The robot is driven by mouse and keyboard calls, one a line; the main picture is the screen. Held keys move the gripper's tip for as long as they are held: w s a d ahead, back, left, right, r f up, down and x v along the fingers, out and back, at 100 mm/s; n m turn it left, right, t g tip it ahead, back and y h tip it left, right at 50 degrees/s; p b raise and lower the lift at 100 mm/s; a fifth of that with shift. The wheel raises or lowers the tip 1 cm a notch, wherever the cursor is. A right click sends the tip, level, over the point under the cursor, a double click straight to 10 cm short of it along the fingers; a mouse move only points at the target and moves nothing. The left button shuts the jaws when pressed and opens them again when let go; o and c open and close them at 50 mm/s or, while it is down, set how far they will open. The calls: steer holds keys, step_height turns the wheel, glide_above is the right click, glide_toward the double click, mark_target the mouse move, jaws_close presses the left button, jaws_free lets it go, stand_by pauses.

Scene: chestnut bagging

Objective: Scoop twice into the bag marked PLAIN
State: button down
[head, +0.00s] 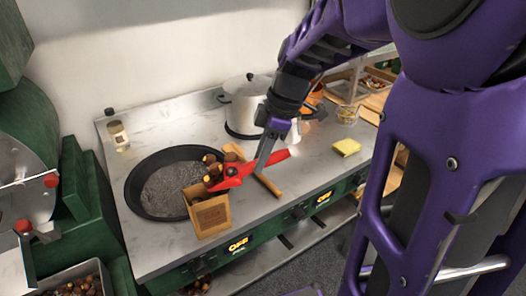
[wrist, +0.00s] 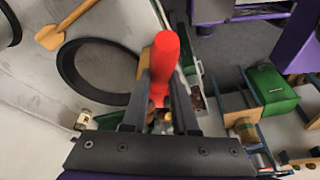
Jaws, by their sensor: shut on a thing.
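My gripper (head: 268,156) is shut on the red handle of a scoop (head: 232,176); the handle also shows between the fingers in the wrist view (wrist: 164,62). In the head view the scoop's head points left, over the top of a small brown bag (head: 211,216). Brown chestnuts (head: 211,163) show at the scoop's head, above the bag. The bag stands upright at the counter's front edge, beside a black pan. A label is on its front, but its word is too small to read. The bag's inside is mostly hidden by the scoop and chestnuts.
The black pan (head: 133,190) holds dark grit. A wooden paddle (head: 267,185) lies right of the scoop. A pot (head: 243,108), a jar (head: 118,137) and a yellow sponge (head: 347,147) stand farther back. A bin of chestnuts (head: 77,271) is at lower left. The right counter front is clear.

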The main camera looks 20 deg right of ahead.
steer(key=a+r+h, duration=0.3)
steer(key=w+a+r+g+h, duration=0.1)
steer(key=r, duration=0.1)
steer(key=shift+a+h, duration=0.3)
steer(key=shift+w+a+r+g+h, duration=0.2)
steer(key=shift+a+r+h, duration=0.1)
steer(key=shift+a+h, duration=0.3)
steer(key=shift+w+a+r+g+h, duration=0.15)
steer(key=shift+a+r+h, duration=0.1)
steer(key=shift+a+h, duration=0.4)
steer(key=shift+w+a+r+g+h, duration=0.2)
steer(key=shift+a+r+h, duration=0.1)
steer(key=shift+a+h, duration=0.3)
